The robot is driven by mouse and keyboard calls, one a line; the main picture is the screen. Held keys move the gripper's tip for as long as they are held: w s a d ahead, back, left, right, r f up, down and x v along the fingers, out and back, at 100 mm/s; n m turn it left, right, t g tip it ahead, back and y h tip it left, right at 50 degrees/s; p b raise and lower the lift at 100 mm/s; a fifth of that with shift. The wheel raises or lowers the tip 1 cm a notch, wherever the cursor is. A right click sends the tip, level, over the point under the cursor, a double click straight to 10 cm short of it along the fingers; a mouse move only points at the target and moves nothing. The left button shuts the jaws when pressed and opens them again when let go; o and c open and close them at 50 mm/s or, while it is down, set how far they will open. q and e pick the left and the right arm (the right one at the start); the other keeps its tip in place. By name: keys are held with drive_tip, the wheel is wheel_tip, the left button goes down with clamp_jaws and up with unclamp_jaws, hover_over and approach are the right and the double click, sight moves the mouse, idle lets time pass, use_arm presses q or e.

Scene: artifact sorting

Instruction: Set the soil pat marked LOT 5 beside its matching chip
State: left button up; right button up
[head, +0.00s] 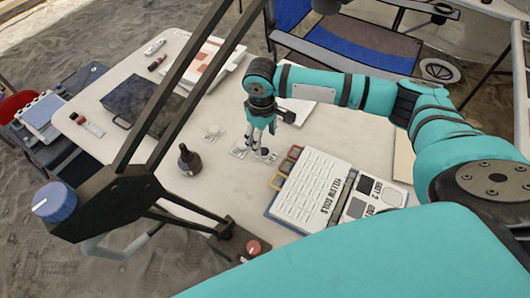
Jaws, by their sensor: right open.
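My right gripper (262,130) is open, fingers pointing down, above the small squares on the white table. A dark pat (264,154) lies on one small white square just below the fingertips. Another small square (239,151) lies to its left, partly behind the fingers. A pale lump (213,131) sits on a square further left. I cannot read any lot marking at this size. My left gripper is not in view.
A black lamp arm (175,100) crosses the left side. A dark case (140,103) and papers (208,60) lie at the back of the table (120,175). A card with grey circles (370,192) adjoins the book.

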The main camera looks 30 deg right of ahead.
sight(265, 152)
wheel_tip(265, 152, down, 2)
drive_tip(key=shift+f, duration=0.1)
drive_tip(key=f, duration=0.4)
drive_tip(key=shift+d+f, duration=0.2)
drive_tip(key=shift+f, duration=0.1)
drive_tip(key=shift+c, duration=0.5)
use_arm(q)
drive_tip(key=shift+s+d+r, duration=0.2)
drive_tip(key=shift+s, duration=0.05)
use_arm(e)
drive_tip(key=c, duration=1)
drive_tip(key=shift+r, duration=0.1)
